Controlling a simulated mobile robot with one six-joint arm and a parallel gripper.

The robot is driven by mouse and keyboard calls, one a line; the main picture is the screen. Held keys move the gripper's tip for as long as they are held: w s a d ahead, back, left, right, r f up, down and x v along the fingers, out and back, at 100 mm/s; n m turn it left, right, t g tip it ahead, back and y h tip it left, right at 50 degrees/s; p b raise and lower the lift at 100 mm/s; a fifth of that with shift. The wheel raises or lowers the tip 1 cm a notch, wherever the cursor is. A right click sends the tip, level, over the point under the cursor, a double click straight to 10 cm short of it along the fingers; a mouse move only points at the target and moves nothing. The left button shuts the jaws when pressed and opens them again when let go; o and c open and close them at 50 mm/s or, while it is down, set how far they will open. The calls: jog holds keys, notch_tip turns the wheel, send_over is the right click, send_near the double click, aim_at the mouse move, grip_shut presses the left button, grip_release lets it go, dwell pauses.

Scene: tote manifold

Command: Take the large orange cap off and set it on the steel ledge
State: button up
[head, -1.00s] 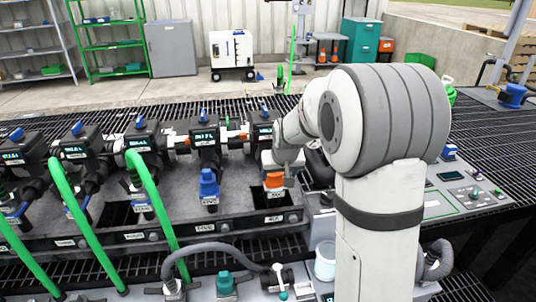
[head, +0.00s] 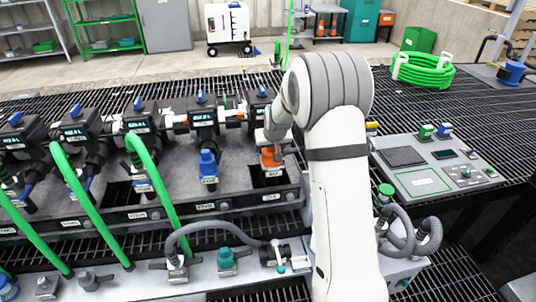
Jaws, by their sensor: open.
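The large orange cap (head: 270,160) is at the right end of the manifold, below a black valve body with a small screen. A dark rectangular opening lies just below it. My gripper (head: 270,148) comes down from the right, close above the cap. It is open, but the fingers are small and partly hidden by my arm, so I cannot tell whether they touch the cap. What looks like the steel ledge (head: 133,287) runs along the front, a light grey strip holding a teal cap (head: 226,260) and grey fittings.
A blue cap (head: 208,165) sits left of the orange one. Green hoses (head: 152,190) arch at the left, and a grey hose (head: 210,226) curves over the front. A control panel (head: 435,165) stands at the right, with a coiled green hose (head: 425,72) behind it.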

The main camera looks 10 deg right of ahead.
jog(key=shift+c, duration=0.4)
jog(key=c, duration=0.8)
jog(key=shift+o, duration=0.2)
jog(key=shift+r, duration=0.15)
notch_tip(320, 180, up, 10)
jog(key=shift+f+p, duration=0.1)
jog(key=shift+p, duration=0.35)
